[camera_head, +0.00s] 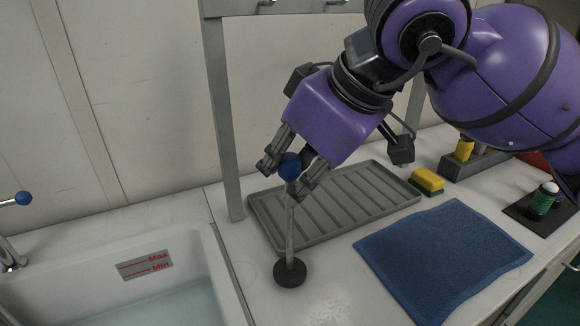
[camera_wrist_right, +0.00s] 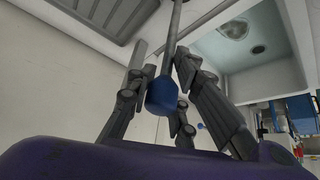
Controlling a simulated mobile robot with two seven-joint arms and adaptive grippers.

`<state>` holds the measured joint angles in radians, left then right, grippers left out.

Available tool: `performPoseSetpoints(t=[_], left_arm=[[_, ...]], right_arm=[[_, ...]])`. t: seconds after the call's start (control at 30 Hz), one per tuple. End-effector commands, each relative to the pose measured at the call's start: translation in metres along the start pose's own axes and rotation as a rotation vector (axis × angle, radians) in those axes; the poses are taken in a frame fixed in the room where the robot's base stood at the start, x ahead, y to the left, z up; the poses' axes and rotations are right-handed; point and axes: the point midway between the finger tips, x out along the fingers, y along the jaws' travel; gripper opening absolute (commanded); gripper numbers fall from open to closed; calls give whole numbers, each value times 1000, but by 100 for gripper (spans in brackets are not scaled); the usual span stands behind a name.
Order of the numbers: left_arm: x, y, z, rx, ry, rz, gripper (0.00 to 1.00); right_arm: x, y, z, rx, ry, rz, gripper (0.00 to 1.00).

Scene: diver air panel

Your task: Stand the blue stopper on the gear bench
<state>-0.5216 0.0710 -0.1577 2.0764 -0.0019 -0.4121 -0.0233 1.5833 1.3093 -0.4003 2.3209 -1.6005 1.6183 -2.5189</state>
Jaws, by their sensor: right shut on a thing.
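The blue stopper has a round blue knob (camera_head: 289,166), a thin grey rod and a dark disc foot (camera_head: 290,272). My right gripper (camera_head: 292,178) is shut on the knob from above. The knob also shows between the fingers in the right wrist view (camera_wrist_right: 162,96), with the rod running away from it. The stopper is upright, its foot over the white gear bench (camera_head: 335,290) between sink and blue mat. The foot looks at or very near the bench top; I cannot tell whether it touches. My left gripper is not in view.
A sink (camera_head: 215,270) with water and Max/Min marks is at left, beside a blue-knobbed tap lever (camera_head: 20,198). A grey ribbed drain tray (camera_head: 350,215) lies just behind the stopper. A blue mat (camera_head: 440,255), a sponge (camera_head: 427,181) and a green bottle (camera_head: 543,200) are to the right.

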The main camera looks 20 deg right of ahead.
Motion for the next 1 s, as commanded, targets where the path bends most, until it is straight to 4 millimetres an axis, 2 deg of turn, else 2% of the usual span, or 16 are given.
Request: performPoseSetpoints(t=[0.2,1.0], left_arm=[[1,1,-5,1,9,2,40],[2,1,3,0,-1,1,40]], right_arm=[[-2,0,-1,0,4,1,0],[2,0,1,0,3,1,0]])
